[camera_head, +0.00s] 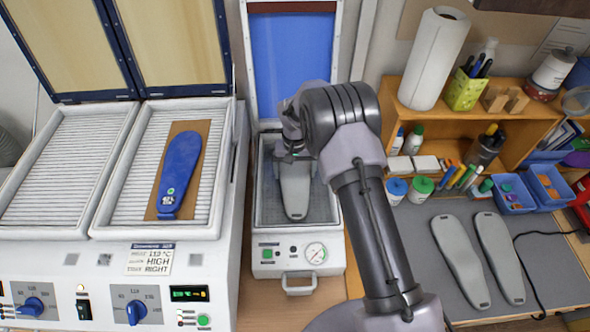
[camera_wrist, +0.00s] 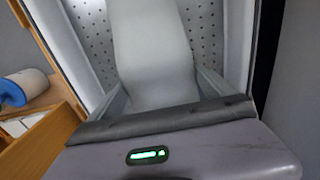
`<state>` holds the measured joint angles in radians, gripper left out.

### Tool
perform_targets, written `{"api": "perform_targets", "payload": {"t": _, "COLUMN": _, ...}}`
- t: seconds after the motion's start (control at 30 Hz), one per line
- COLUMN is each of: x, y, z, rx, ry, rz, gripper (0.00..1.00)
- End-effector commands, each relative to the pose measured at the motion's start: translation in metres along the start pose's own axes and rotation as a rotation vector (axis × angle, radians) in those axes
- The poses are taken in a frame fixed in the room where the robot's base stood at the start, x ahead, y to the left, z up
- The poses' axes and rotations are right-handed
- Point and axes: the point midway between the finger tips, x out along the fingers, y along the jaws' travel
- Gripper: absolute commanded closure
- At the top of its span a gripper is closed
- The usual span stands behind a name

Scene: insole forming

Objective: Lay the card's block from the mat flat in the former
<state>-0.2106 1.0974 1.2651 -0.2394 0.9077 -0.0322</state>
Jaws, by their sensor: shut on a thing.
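A grey sole-shaped block (camera_head: 296,193) is inside the former (camera_head: 253,225), over its perforated bed. My gripper (camera_head: 291,151) is shut on the block's far end. In the wrist view my gripper's fingers (camera_wrist: 162,88) sit on both sides of the pale grey block (camera_wrist: 150,45), with the former's perforated bed (camera_wrist: 92,30) around it. The block looks roughly level; I cannot tell whether it touches the bed. The card (camera_head: 150,262) on the heater front shows "HIGH" and "RIGHT". Two more grey blocks lie on the grey mat (camera_head: 425,225) at right.
The former's blue lid (camera_head: 291,60) stands open behind. The heater (camera_head: 225,130) at left is open, with a blue insole (camera_head: 180,168) on a brown sheet. A wooden shelf (camera_head: 545,115) with bottles, pens and a paper roll (camera_head: 433,58) stands at the back right.

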Motion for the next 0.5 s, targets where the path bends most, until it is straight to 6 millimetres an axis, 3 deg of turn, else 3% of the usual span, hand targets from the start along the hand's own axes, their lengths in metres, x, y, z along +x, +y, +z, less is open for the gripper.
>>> {"api": "perform_targets", "payload": {"t": 0.5, "x": 0.0036, "y": 0.0, "z": -0.0003, "rx": 0.0, "ry": 0.001, "rz": 0.0, "gripper": 0.74}}
